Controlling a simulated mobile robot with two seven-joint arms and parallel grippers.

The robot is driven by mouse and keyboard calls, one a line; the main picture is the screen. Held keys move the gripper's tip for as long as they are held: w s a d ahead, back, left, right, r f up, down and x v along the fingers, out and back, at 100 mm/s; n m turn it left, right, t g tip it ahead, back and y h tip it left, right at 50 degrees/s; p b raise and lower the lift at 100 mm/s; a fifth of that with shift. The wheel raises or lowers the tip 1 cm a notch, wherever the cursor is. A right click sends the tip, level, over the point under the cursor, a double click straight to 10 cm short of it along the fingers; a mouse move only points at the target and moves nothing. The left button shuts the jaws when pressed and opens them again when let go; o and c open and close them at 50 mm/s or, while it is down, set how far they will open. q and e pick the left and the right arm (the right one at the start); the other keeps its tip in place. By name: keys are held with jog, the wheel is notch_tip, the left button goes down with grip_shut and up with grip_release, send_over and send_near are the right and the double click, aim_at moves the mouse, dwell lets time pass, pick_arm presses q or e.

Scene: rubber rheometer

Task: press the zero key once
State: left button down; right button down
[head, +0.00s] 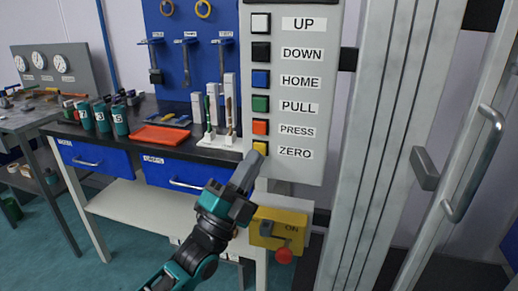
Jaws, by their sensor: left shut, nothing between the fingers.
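The zero key is a yellow square button (259,147) at the bottom of a column of keys on a grey panel (305,172), beside the label ZERO. Above it are the keys PRESS, PULL, HOME, DOWN and UP. My left gripper (252,161) is shut and empty. Its fingertips are just below the zero key and overlap its lower edge in the picture. I cannot tell whether they touch it. My right gripper is not in view.
A yellow box marked ON with a red knob (284,255) hangs below the panel. A machine door with a handle (470,165) stands at the right. A workbench with blue drawers (185,178), cups and an orange tray (161,136) is at the left.

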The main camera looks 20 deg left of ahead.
pick_arm(q)
jog(key=s+p, duration=0.2)
jog(key=s, duration=0.3)
jog(key=shift+a, duration=0.1)
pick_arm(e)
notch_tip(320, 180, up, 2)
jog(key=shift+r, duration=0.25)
